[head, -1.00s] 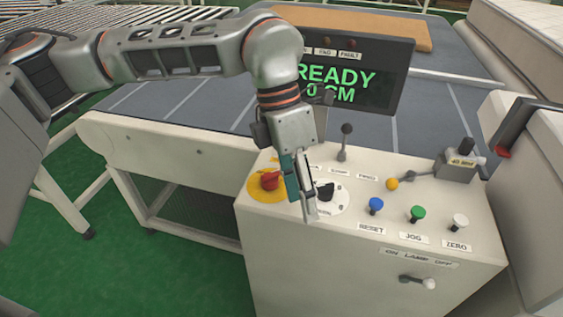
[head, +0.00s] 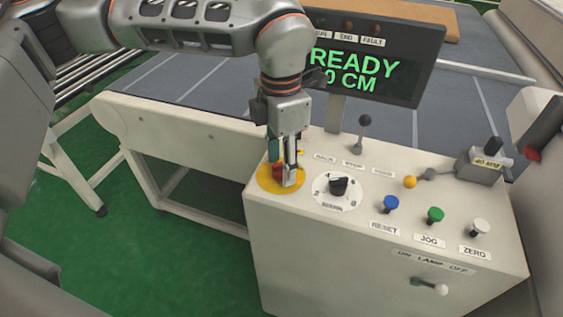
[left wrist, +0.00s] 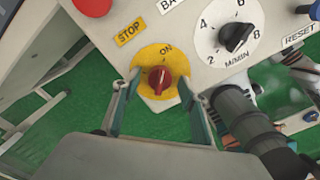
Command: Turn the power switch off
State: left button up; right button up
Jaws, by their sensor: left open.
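The power switch is a red rotary knob (head: 277,172) on a yellow disc (head: 296,184) at the left of the control panel top. In the left wrist view the red knob (left wrist: 158,80) shows clearly, with its ridge roughly toward the "ON" mark on the yellow disc (left wrist: 143,57). My left gripper (head: 284,178) points down over the disc and partly hides the knob in the head view. In the left wrist view the left gripper (left wrist: 162,84) is open, with one finger on each side of the knob; contact is not clear. My right gripper is not in view.
A black dial (head: 338,187) sits just right of the disc. Blue (head: 391,203), green (head: 435,214) and white (head: 480,226) buttons follow. A black-knobbed lever (head: 363,130) and the "READY" display (head: 365,70) stand behind. A lamp lever (head: 430,286) projects from the front.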

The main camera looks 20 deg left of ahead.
pick_arm(q)
jog(key=shift+f, duration=0.2)
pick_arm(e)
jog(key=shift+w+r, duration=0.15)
pick_arm(q)
jog(key=c, duration=1.1)
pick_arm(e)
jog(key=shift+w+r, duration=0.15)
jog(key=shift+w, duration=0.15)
